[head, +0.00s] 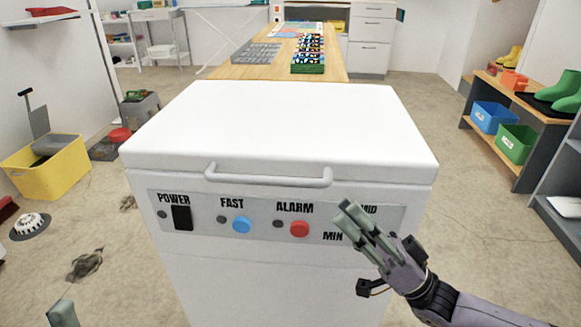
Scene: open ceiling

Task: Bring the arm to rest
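My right gripper (352,218) is in front of the right part of the control panel (262,207) of a white chest-type appliance (280,122). Its grey-green fingers point up and left and lie close together in this view; whether they are open or shut is unclear. No object shows between them. The gripper covers part of the panel's lettering near MID and MIN. My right arm (490,309) comes in from the lower right. Only a grey-green tip of my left gripper (62,313) shows at the bottom left edge.
The appliance's lid is down, with a handle (268,175) at its front. Behind it is a wooden table (248,71) with colourful items. A yellow bin (55,172) stands left. A shelf (540,112) with bins and boots stands right.

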